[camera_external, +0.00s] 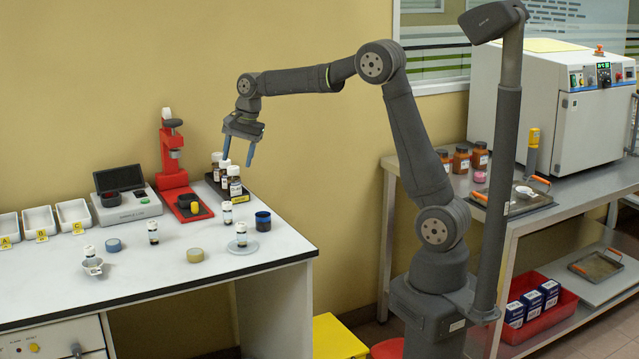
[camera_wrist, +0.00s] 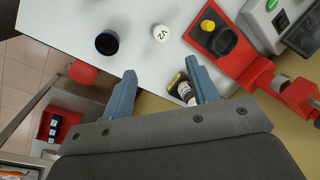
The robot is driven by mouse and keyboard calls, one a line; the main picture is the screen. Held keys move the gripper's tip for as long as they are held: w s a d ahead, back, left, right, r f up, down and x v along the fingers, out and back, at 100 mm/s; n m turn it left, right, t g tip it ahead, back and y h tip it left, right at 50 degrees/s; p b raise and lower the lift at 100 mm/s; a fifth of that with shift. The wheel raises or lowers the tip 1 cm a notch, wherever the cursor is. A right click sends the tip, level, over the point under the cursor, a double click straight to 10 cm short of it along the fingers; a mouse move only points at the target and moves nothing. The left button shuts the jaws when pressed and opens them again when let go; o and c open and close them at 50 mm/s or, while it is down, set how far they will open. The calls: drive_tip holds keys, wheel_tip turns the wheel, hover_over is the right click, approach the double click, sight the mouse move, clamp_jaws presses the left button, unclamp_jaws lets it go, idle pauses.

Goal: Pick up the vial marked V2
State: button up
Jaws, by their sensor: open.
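The vial marked V2 (camera_wrist: 160,33) shows its white cap with "V2" on it in the wrist view, beyond my fingertips. By its place near the dark blue cup, it appears to be the small white-capped vial (camera_external: 227,213) standing upright on the white table in the external view. My gripper (camera_external: 236,161) is open and empty, pointing down well above the table near the vial rack. Its two blue fingers also show in the wrist view (camera_wrist: 161,68), apart from the vial.
The dark blue cup (camera_external: 263,221) stands right of the vial. A black rack (camera_external: 210,178) with several vials is behind it. A red press (camera_external: 172,165) stands left of the rack. Other vials (camera_external: 153,232) and tape rolls (camera_external: 195,255) lie apart, with free table between.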

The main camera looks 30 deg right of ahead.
sight(228, 213)
drive_tip(key=a+f+m+h, duration=0.1)
drive_tip(key=f+m, duration=0.2)
drive_tip(key=f, duration=0.3)
drive_tip(key=w+a+f+m, duration=0.1)
drive_tip(key=f+m, duration=0.3)
drive_tip(key=f, duration=0.2)
drive_tip(key=w+a+f+m+g+h, duration=0.1)
drive_tip(key=f+m, duration=0.3)
drive_tip(key=f, duration=0.2)
drive_tip(key=shift+a+f+h, duration=0.2)
drive_tip(key=shift+a+h, duration=0.1)
drive_tip(key=c, duration=1.1)
